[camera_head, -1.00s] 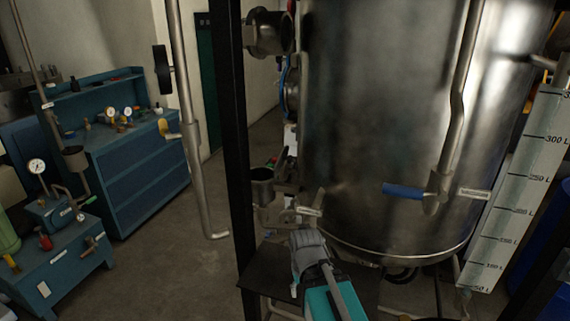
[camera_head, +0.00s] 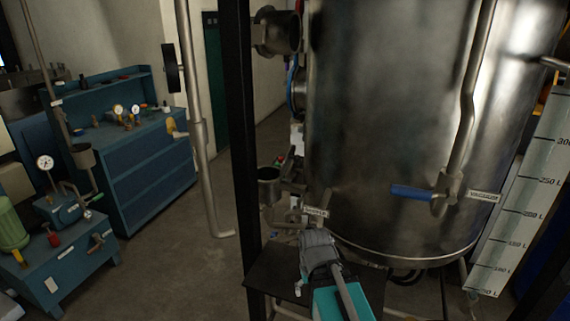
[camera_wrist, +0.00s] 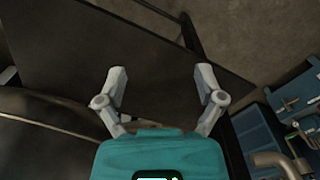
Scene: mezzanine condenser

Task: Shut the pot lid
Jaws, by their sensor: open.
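A large upright steel vessel (camera_head: 390,130) fills the right half of the head view. Its top is cut off by the upper edge of the picture, and I cannot make out any lid in either view. My gripper (camera_wrist: 160,85) shows in the wrist view, with its two grey fingers spread apart and nothing between them. It is above or near a dark flat plate (camera_wrist: 90,45), and bare floor shows past the plate's edge. The gap between fingers and plate is hard to tell.
A blue-handled valve (camera_head: 412,192) is on the vessel's front. A black post (camera_head: 240,140) and a grey pipe (camera_head: 205,150) stand left of it. A blue workbench (camera_head: 150,165) and a gauge stand (camera_head: 75,265) are at the left. Floor (camera_head: 185,270) between is clear.

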